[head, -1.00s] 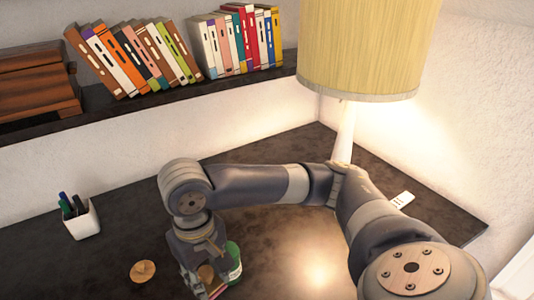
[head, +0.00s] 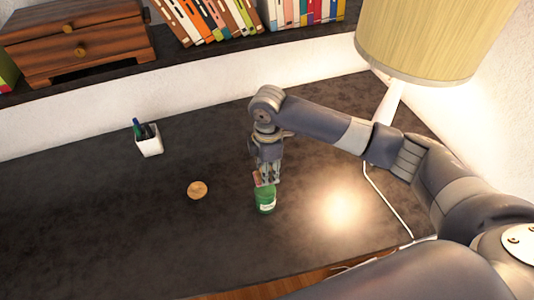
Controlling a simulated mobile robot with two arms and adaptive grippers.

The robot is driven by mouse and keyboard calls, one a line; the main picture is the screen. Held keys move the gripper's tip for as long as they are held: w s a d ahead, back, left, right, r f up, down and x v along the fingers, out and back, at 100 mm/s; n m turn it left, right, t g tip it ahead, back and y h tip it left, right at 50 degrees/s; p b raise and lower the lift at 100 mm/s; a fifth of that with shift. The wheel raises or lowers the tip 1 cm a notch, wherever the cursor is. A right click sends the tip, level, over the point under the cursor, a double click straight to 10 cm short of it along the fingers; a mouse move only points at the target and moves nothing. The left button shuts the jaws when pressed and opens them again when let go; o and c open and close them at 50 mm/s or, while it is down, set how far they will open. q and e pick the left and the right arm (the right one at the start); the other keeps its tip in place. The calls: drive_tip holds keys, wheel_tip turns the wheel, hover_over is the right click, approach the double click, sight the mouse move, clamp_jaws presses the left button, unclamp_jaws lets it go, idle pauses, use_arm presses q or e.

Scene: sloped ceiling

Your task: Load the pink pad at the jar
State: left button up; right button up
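A green jar (head: 265,200) with a pale label stands upright on the dark desk. My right gripper (head: 267,180) points down at the jar's top, its fingertips close above or at the mouth. A small pinkish-brown piece (head: 257,179), possibly the pink pad, shows at the left of the fingertips, at the jar's rim. The fingers and jar mouth overlap, so I cannot tell whether the fingers grip it or whether it is partly inside. A round tan lid-like disc (head: 197,190) lies on the desk left of the jar. My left gripper is not in view.
A white pen cup (head: 149,146) stands farther back on the left. A lamp (head: 425,40) stands at the back right, its cable (head: 385,205) running along the desk. A shelf with books and a wooden drawer box (head: 75,45) runs behind. The desk's left side is clear.

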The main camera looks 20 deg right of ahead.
drive_tip(key=shift+w+r+n+p, duration=0.1)
drive_tip(key=shift+w+n+p, duration=0.45)
drive_tip(key=shift+n, duration=0.75)
drive_tip(key=shift+f, duration=0.45)
drive_tip(key=shift+f+b, duration=0.5)
drive_tip(key=shift+f, duration=0.1)
wheel_tip(320, 180, down, 3)
drive_tip(key=b, duration=0.3)
drive_tip(key=shift+f+b, duration=0.2)
drive_tip(key=shift+b, duration=0.1)
drive_tip(key=shift+f+b, duration=0.5)
drive_tip(key=shift+b, duration=0.15)
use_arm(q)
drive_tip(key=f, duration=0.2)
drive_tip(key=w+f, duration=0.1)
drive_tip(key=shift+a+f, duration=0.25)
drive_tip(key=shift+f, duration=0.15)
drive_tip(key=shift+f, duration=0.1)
use_arm(e)
drive_tip(key=shift+f, duration=0.5)
